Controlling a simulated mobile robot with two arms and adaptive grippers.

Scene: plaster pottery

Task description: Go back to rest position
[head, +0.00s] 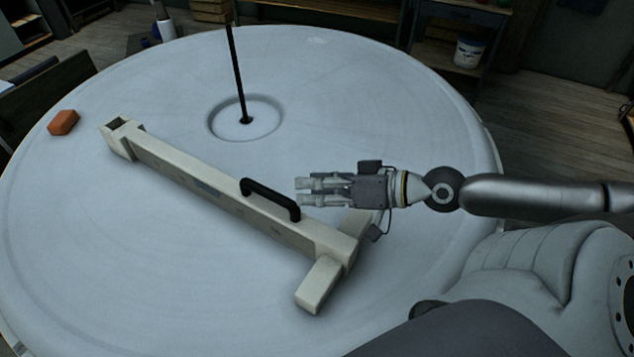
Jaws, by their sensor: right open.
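My right gripper (304,191) reaches in from the right over the round white table. It is open, with nothing seen between its fingers. Its fingertips point left, close to the black handle (270,198) on a long cream-coloured beam tool (215,187). From this view I cannot tell whether the fingers touch the handle or stay above it. The beam lies diagonally, with a crosspiece at its near right end, partly hidden behind my gripper. My left gripper is not in view.
The round white table (400,110) has a thin black rod (237,75) standing in its central recess. An orange block (63,122) lies at the left edge. A white bucket (468,52) stands on a shelf behind. The table's far right is clear.

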